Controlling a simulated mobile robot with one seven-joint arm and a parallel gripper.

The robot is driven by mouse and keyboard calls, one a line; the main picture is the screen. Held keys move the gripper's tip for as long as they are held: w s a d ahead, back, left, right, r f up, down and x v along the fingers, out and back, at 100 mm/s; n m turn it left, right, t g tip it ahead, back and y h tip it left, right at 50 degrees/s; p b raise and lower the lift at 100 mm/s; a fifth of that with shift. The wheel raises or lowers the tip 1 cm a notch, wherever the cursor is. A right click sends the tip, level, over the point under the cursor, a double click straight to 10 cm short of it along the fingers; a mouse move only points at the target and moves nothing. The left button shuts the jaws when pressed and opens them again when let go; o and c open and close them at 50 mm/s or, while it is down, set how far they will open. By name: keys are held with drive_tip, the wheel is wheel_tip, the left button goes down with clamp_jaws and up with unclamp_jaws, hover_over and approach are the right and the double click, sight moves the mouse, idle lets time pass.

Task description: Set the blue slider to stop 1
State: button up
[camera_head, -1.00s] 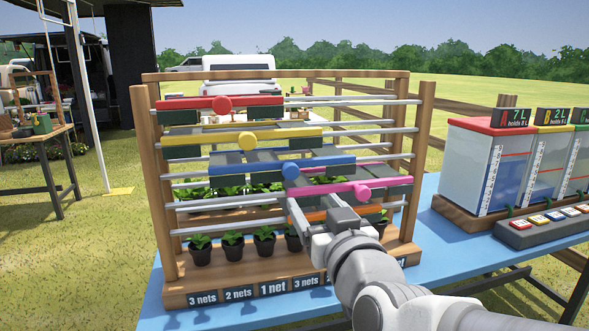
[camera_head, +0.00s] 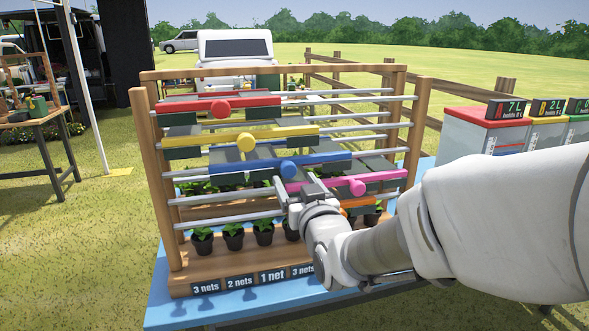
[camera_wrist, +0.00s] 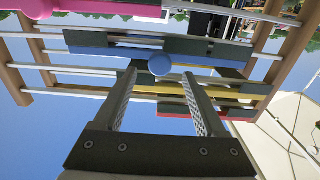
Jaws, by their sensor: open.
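The blue slider (camera_head: 262,166) is a flat blue bar on metal rods in a wooden rack, with a round blue knob (camera_head: 288,169) near its right part. My gripper (camera_head: 297,183) is in front of the rack, just below the blue knob. In the wrist view the blue knob (camera_wrist: 160,64) appears between and just beyond the tips of my two open fingers (camera_wrist: 161,80). I cannot tell whether a finger touches it. My gripper is open and holds nothing. No stop numbers can be read on the rods.
A red slider (camera_head: 215,108) and a yellow slider (camera_head: 222,142) are above the blue one. Potted plants (camera_head: 234,236) stand in the rack. Tanks (camera_head: 484,132) stand at the right.

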sight(289, 172)
drive_tip(key=shift+x, duration=3.2)
drive_tip(key=shift+s, duration=0.1)
clamp_jaws()
